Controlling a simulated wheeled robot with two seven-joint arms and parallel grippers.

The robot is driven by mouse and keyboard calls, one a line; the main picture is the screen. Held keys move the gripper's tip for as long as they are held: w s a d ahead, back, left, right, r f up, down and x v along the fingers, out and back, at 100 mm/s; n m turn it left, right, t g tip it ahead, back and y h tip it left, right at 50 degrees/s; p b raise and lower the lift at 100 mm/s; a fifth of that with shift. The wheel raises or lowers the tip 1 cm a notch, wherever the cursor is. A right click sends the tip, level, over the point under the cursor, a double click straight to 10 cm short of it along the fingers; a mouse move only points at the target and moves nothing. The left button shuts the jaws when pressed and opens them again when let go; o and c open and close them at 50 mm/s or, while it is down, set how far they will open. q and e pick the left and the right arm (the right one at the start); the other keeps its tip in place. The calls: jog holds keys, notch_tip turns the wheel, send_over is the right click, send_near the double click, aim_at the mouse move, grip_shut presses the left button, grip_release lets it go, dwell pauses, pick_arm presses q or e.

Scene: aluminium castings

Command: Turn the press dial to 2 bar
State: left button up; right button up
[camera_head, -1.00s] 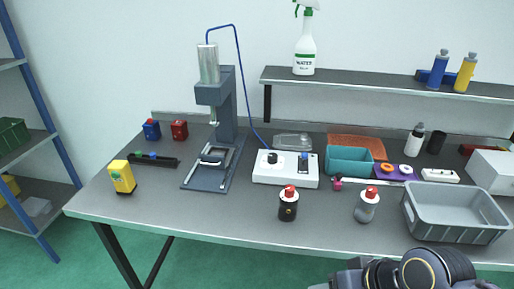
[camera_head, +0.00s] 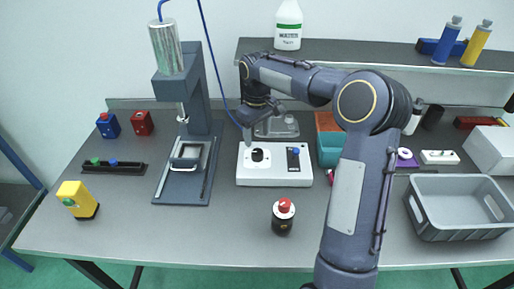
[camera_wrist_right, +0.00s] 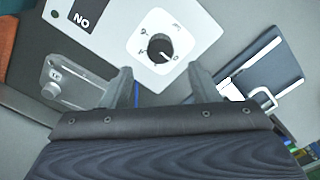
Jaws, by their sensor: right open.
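The white press control box (camera_head: 275,174) stands on the table right of the press (camera_head: 185,130). Its black dial (camera_head: 257,155) is at the left of its top. In the right wrist view the dial (camera_wrist_right: 160,47) sits on a white face, its mark pointing lower right; the scale is too small to read. My right gripper (camera_head: 247,137) is above the box, near the dial. In the wrist view its two fingers (camera_wrist_right: 162,82) are apart and empty, with the dial just ahead between them. My left gripper is not in view.
A blue hose runs down from the press. A grey crate (camera_head: 460,235) stands right.

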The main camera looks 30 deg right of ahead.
aim_at(257, 152)
notch_tip(257, 152, down, 6)
jog(key=shift+f, duration=0.25)
jog(key=c, duration=1)
